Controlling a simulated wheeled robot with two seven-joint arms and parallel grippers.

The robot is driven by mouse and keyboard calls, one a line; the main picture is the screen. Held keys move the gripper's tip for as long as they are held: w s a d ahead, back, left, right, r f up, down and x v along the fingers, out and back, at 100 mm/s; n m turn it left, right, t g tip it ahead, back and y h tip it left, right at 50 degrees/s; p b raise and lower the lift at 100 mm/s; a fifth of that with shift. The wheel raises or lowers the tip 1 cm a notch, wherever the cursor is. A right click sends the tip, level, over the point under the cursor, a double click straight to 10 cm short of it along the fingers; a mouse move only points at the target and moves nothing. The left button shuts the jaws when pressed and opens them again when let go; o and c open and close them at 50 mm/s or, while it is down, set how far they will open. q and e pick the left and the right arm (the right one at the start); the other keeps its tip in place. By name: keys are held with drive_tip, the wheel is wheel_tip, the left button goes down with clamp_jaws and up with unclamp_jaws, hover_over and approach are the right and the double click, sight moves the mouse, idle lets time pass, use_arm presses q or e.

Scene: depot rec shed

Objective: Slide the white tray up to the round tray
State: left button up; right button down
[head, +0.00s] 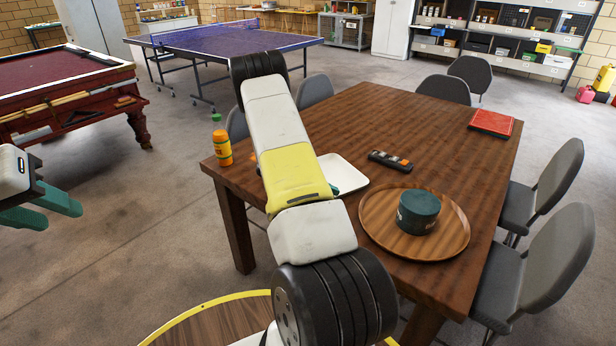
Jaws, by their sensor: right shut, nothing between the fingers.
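The white tray (347,172) lies on the wooden table, its left part hidden behind my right arm. The round wooden tray (374,234) lies nearer and to the right, with a small gap between the two. A dark green tin (417,212) stands on the round tray. My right gripper (336,188) is almost wholly hidden by my own arm; only a bit of teal finger shows at the white tray's near side. It is shut and holds nothing; contact with the tray cannot be made out. My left gripper (42,209) is open and empty at the left edge, away from the table.
A dark remote-like object (390,160) lies just beyond the round tray. A red book (491,122) lies far right. Grey chairs (556,256) surround the table (430,150).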

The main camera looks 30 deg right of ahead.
drive_tip(key=w+a, duration=0.1)
drive_tip(key=a, duration=0.2)
drive_tip(key=w+a, duration=0.1)
drive_tip(key=a, duration=0.3)
drive_tip(key=w+a, duration=0.1)
drive_tip(key=a, duration=0.3)
drive_tip(key=shift+a+r, duration=0.1)
drive_tip(key=shift+r, duration=0.1)
